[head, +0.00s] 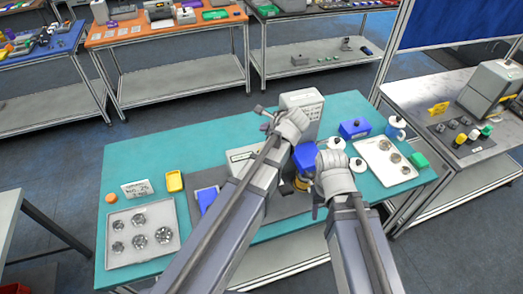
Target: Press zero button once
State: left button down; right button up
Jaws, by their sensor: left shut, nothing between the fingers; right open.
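A pale grey box-like device (303,101) stands at the back middle of the teal table, with small print on its front. A second pale device (238,154) with a label sits to its left, partly hidden by my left arm. I cannot make out a zero button on either. My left gripper (265,112) is shut and empty, in front of the back device in the picture; whether it touches it I cannot tell. My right gripper (317,203) is open, low and right of centre, beside a blue object (305,157) with a yellowish part below.
The teal table (140,163) holds a metal tray with round parts (142,235), a yellow tray (174,181), a label card (135,189), an orange disc (112,198), a blue box (354,128) and a white tray (385,160). The back left of the table is free.

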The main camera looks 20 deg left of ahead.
pick_arm(q)
jog(key=shift+f+b, duration=4.35)
jog(key=shift+f, duration=0.1)
jog(key=shift+f+b, duration=0.35)
jog(key=shift+b, duration=0.05)
jog(key=shift+f+b, duration=0.45)
jog(key=shift+r, duration=0.1)
jog(key=shift+r+p, duration=0.75)
jog(key=shift+p, duration=0.15)
jog(key=shift+r, duration=0.15)
notch_tip(320, 180, up, 5)
jog(key=p, duration=0.5)
